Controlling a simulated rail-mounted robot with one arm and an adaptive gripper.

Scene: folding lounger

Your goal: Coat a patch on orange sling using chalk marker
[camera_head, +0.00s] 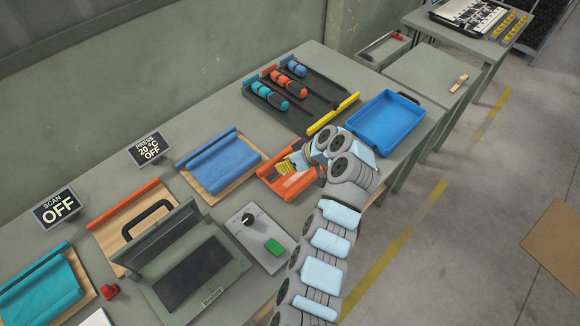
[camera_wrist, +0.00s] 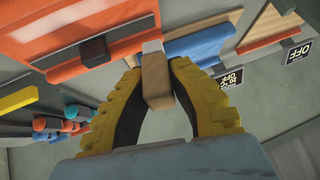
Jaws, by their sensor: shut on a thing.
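The orange sling (camera_head: 298,184) lies on the bench in the head view, partly hidden by my wrist. In the wrist view the orange sling (camera_wrist: 60,38) fills the upper left, with a dark block lying across its edge. My gripper (camera_wrist: 158,85) has yellow ridged fingers shut on a tan, block-shaped piece with a pale end, which looks like the chalk marker (camera_wrist: 157,80). Its pale end points toward the sling's edge. I cannot tell whether it touches. In the head view my gripper (camera_head: 290,165) is over the sling's upper part, and the marker is not clearly visible.
A blue sling on a board (camera_head: 218,160) lies to the left. A blue tray (camera_head: 385,122) stands to the right. A press (camera_head: 190,270) and a knob-and-button box (camera_head: 256,238) stand at the front left.

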